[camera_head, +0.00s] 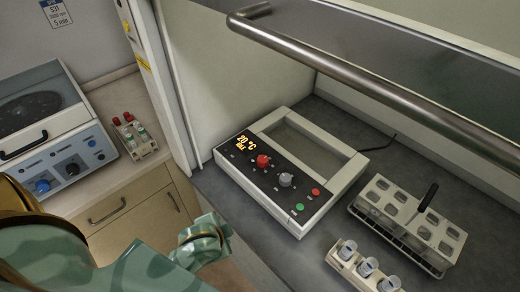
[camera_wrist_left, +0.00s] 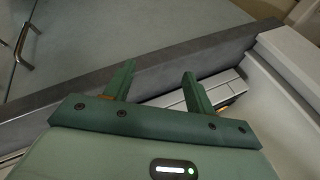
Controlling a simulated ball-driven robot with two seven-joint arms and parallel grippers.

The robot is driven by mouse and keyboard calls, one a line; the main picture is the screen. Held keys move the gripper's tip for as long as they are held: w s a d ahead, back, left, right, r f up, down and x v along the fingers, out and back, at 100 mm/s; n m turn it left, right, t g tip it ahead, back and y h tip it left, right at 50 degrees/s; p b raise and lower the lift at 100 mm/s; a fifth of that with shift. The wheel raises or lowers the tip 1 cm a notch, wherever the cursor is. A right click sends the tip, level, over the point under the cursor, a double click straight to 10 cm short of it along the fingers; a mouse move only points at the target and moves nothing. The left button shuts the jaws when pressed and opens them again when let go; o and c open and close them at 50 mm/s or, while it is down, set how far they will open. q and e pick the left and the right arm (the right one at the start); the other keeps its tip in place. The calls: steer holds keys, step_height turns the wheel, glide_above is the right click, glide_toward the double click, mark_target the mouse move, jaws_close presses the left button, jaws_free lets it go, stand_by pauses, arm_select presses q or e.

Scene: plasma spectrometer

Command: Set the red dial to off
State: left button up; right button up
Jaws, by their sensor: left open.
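The red dial (camera_head: 263,161) sits on the dark control panel of a white device with a square recess (camera_head: 318,200). The panel's lit display (camera_head: 246,143) reads about 20 °C. A grey dial (camera_head: 286,180) sits to the right of the red one. My green left arm (camera_head: 150,268) comes in at the lower left of the head view, left of the device and apart from it. In the left wrist view my left gripper (camera_wrist_left: 158,82) is open with nothing between its fingers. The red dial does not show there. My right gripper is not in view.
The panel also has a red button (camera_head: 315,192) and a green button (camera_head: 299,207). A steel bar (camera_head: 370,92) crosses above the hood opening. A white rack (camera_head: 440,240) and several capped vials (camera_head: 367,266) stand right of the device. A centrifuge (camera_head: 60,125) stands on the left counter.

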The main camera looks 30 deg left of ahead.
arm_select(q)
steer(key=w+d+r+m+h, duration=0.1)
steer(key=w+d+r+m, duration=0.1)
steer(key=w, duration=0.2)
steer(key=w+d+r+m+g+h+p, duration=0.1)
steer(key=w+d+r+m+h, duration=0.1)
steer(key=w, duration=0.2)
steer(key=w+d+r+m+h, duration=0.1)
steer(key=w+d+m, duration=0.1)
steer(key=w, duration=0.3)
steer(key=shift+d+r+g+h, duration=0.3)
steer(key=shift+d+r, duration=0.05)
steer(key=shift+r, duration=0.05)
steer(key=g+h+p, duration=0.2)
steer(key=g, duration=0.1)
glide_toward(262, 159)
steer(key=shift+m, duration=0.3)
steer(key=b+x, duration=0.2)
steer(key=x, duration=0.7)
steer(key=shift+r+b, duration=0.1)
steer(key=shift+b, duration=0.3)
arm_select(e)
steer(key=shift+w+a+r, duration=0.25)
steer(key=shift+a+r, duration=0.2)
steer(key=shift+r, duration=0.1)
arm_select(q)
steer(key=c, duration=1)
